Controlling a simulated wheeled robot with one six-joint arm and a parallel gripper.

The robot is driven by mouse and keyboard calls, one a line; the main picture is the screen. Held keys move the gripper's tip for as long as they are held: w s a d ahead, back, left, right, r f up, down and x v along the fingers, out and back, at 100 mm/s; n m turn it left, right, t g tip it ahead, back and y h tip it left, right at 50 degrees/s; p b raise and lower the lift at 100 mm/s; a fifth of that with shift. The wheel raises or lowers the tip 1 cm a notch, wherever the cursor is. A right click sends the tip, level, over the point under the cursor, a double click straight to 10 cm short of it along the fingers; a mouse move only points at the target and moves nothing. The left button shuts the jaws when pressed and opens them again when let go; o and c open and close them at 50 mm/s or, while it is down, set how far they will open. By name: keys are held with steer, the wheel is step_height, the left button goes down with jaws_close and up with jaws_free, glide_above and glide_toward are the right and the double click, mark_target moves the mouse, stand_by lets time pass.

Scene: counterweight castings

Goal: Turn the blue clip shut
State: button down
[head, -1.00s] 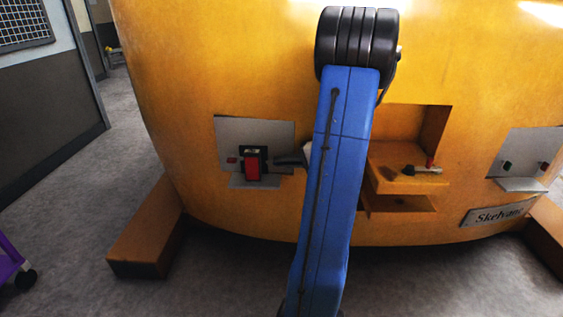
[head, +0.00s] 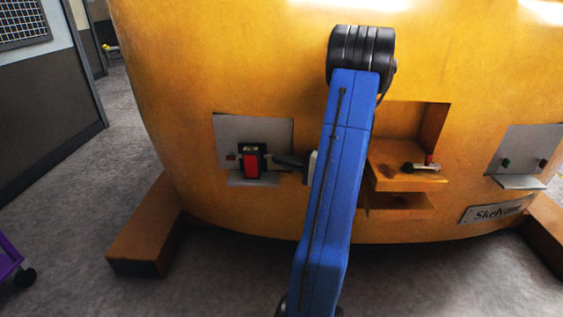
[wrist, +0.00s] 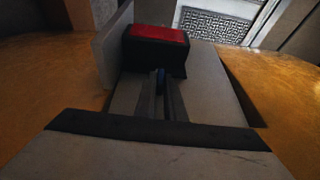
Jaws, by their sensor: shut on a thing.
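The blue clip (wrist: 160,80) shows only as a small dark blue sliver between my fingers in the wrist view. Its shape and how far it is turned are hidden. My gripper (wrist: 162,85) is shut on it, just in front of a black block with a red top (wrist: 158,38). In the head view, my gripper (head: 277,160) reaches left from behind my blue arm to the black and red block (head: 250,164). The block is on a grey plate (head: 265,130) on the yellow casting. The clip cannot be made out there.
The large yellow casting (head: 240,60) fills the middle. Its recess has a shelf (head: 390,180) with a dark, red-ended piece (head: 421,167). Another grey plate (head: 533,142) with small knobs is at right. A purple cart (head: 8,256) stands at left, with open floor nearby.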

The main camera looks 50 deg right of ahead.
steer(key=shift+a, duration=0.1)
steer(key=c, duration=1.8)
jaws_free()
steer(key=shift+f, duration=0.1)
steer(key=shift+c, duration=0.2)
